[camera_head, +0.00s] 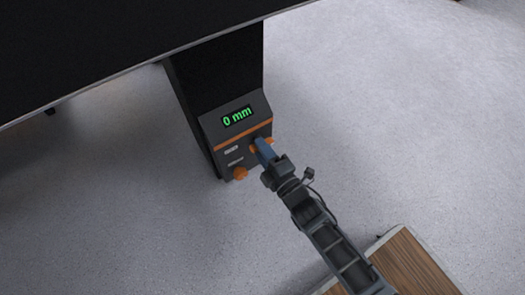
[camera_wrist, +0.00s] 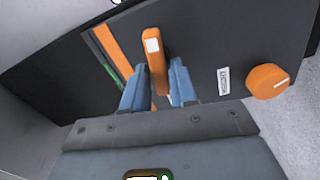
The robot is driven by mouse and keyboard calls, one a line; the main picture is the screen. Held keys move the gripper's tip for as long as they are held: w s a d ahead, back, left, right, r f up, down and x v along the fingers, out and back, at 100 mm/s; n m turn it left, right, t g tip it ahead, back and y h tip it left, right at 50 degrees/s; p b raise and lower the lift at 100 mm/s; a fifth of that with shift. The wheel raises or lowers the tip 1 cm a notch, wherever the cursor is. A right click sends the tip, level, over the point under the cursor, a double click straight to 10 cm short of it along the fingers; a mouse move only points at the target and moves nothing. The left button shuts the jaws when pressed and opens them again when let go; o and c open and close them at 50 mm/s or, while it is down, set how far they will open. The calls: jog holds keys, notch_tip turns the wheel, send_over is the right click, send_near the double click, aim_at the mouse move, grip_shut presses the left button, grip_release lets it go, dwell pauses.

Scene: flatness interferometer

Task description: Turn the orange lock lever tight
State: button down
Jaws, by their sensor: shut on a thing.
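The orange lock lever (camera_wrist: 155,58) sits on the front of a dark control box, a bar with a white mark near its end. In the wrist view it stands between the two blue fingers of my gripper (camera_wrist: 157,84), which is shut on it. In the head view my gripper (camera_head: 262,150) reaches the upper right of the box face, below the orange stripe. There only a little orange of the lever (camera_head: 268,143) shows beside the fingers.
A round orange knob (camera_wrist: 268,81) is on the same face, lower left in the head view (camera_head: 240,173). The control box (camera_head: 218,150) shows a green "0 mm" display (camera_head: 237,116). A black tabletop (camera_head: 110,45) overhangs above. A wooden-topped platform (camera_head: 415,265) is at lower right.

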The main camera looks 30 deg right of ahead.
jog(key=shift+f+n, duration=0.15)
jog(key=shift+n, duration=0.55)
jog(key=shift+b, duration=0.3)
jog(key=c, duration=1.1)
grip_release()
jog(key=shift+s+p, duration=1.2)
jog(key=shift+s, duration=2.75)
